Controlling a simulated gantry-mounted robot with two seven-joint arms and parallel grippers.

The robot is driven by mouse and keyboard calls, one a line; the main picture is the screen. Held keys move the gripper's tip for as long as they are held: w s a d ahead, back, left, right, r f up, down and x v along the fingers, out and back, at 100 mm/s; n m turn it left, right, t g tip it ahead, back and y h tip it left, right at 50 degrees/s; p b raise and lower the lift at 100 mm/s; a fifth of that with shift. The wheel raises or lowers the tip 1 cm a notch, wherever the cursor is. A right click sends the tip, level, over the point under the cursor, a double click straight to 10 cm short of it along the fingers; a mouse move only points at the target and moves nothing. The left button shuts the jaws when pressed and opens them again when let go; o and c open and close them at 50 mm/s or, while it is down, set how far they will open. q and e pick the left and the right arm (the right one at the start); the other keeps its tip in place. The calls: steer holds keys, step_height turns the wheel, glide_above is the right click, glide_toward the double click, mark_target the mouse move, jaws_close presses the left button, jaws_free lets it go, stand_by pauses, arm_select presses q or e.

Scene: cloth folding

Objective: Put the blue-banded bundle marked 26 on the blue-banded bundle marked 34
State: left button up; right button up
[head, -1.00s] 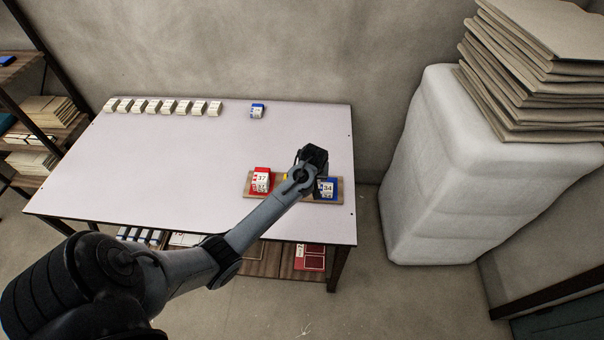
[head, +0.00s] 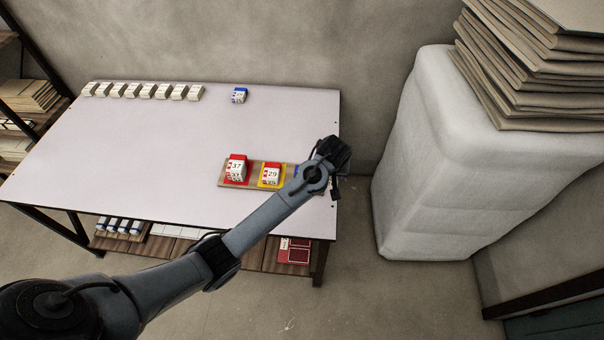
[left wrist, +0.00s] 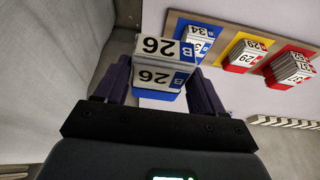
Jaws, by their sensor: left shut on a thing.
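My left gripper (left wrist: 160,88) is shut on the blue-banded bundle marked 26 (left wrist: 152,74), a white block with a blue band and number on two faces. In the head view my left gripper (head: 330,160) is over the right end of the wooden board and hides the held bundle. The blue-banded bundle marked 34 (left wrist: 201,40) sits on the board's blue patch. It is just beyond the held bundle in the left wrist view, partly covered by it; I cannot tell the gap. In the head view it is almost wholly hidden. My right gripper is not in view.
Another blue-banded bundle (head: 239,95) and a row of white bundles (head: 148,91) line the back edge. The table's middle (head: 150,140) is clear.

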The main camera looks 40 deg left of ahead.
arm_select(q)
steer(key=a+f, duration=0.1)
steer(key=a, duration=0.1)
steer(key=a+f, duration=0.1)
steer(key=shift+a+f, duration=0.15)
steer(key=shift+a, duration=0.2)
steer(key=a+f, duration=0.1)
steer(key=a, duration=0.1)
steer(key=w+a+f+b, duration=0.1)
steer(key=a, duration=0.1)
steer(key=a+f, duration=0.2)
steer(key=shift+w+a+b, duration=0.15)
steer(key=shift+a+b, duration=0.2)
steer(key=shift+a, duration=0.05)
steer(key=shift+f, duration=0.3)
step_height(320, 180, down, 3)
steer(key=shift+b, duration=0.55)
steer(key=shift+f, duration=0.2)
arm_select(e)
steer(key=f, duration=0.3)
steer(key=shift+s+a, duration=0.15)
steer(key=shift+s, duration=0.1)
arm_select(q)
steer(key=o, duration=1.1)
steer(key=shift+f, duration=0.1)
steer(key=shift+c, duration=0.2)
